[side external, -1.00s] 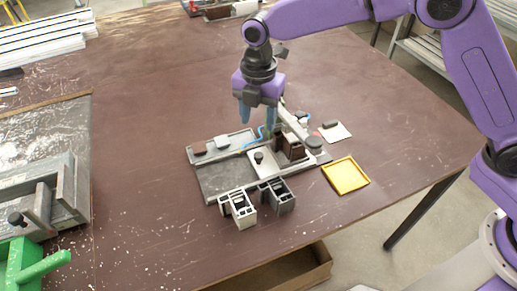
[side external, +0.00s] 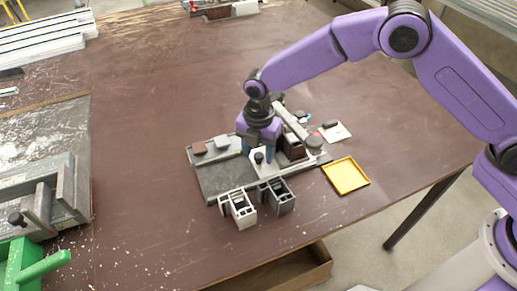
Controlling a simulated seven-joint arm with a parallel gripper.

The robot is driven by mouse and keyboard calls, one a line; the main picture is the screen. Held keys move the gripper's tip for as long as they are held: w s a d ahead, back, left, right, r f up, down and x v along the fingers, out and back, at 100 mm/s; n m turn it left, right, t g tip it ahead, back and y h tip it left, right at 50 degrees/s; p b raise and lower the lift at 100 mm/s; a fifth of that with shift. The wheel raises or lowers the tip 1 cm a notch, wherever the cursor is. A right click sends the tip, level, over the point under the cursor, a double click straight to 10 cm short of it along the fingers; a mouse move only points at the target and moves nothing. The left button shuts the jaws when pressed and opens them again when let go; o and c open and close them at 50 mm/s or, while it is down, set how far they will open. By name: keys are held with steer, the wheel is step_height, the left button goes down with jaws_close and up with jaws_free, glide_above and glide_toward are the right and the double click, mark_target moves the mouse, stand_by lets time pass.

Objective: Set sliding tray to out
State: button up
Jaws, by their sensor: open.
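The sliding tray (side external: 267,171) is a pale grey plate on the grey clamp fixture (side external: 220,183), near its middle. A black knob (side external: 258,157) stands up from the tray. One finger shows on each side of the knob in this view. I cannot tell whether either finger touches it. The gripper hides the back of the tray.
A dark brown block (side external: 293,147) and a pale clamp arm (side external: 291,122) stand close right of my gripper. Two profile pieces, one pale (side external: 240,212) and one dark (side external: 282,200), stand at the fixture's front. A yellow tray (side external: 346,175) lies right.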

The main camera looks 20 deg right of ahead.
jaws_close()
steer(key=a, duration=1.3)
steer(key=shift+a, duration=0.3)
jaws_free()
step_height(320, 180, up, 18)
steer(key=shift+f, duration=0.25)
stand_by(0.5)
